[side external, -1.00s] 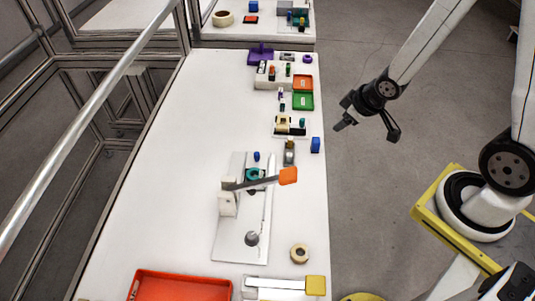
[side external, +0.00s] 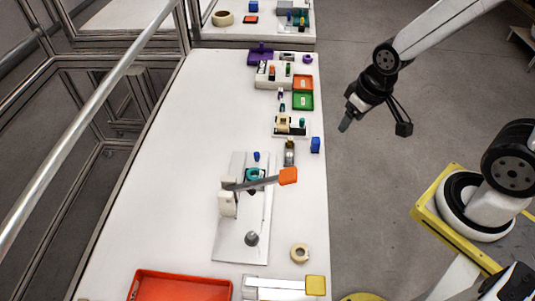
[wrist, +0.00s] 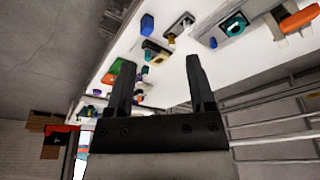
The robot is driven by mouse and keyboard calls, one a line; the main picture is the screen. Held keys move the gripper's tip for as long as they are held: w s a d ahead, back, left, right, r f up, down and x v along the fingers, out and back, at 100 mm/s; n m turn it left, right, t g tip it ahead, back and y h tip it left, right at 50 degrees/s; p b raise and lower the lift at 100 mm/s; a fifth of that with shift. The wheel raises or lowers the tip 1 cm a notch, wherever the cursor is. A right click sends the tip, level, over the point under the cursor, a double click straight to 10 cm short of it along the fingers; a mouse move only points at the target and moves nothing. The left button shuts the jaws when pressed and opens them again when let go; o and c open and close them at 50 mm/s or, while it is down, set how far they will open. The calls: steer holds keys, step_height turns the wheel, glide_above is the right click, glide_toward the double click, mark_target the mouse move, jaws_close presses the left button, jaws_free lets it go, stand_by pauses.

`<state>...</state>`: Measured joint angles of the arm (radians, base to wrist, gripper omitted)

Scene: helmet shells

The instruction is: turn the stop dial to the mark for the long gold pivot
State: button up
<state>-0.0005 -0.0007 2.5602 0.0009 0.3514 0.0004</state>
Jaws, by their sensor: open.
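A white baseplate fixture (side external: 229,240) carries a grey lever with an orange handle (side external: 288,176), a teal ring-shaped part (side external: 255,174) and a dark grey knob (side external: 251,239). I cannot tell which part is the stop dial; no marks are readable. A small grey block with a gold-coloured top (side external: 290,150) stands beyond the lever; I cannot tell whether the gold is a pivot. My gripper (side external: 346,124) is open and empty, off the table's right edge. In the wrist view my gripper (wrist: 160,62) has fingers apart, with the teal part (wrist: 235,24) and orange handle (wrist: 299,19) beyond them.
A blue block (side external: 315,145) stands near the table's right edge. A tan ring (side external: 299,253) and red tray (side external: 180,287) are at the near end. Green (side external: 303,101) and orange trays (side external: 303,83) lie farther back. The table's left side is clear.

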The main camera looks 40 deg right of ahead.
steer(key=shift+w+v, duration=0.55)
steer(key=shift+v, duration=2)
steer(key=n+g, duration=0.3)
steer(key=n, duration=1.2)
glide_above(251, 235)
step_height(251, 235, down, 16)
steer(key=shift+f, duration=0.5)
steer(key=shift+f, duration=0.1)
steer(key=shift+f, duration=3.75)
jaws_close()
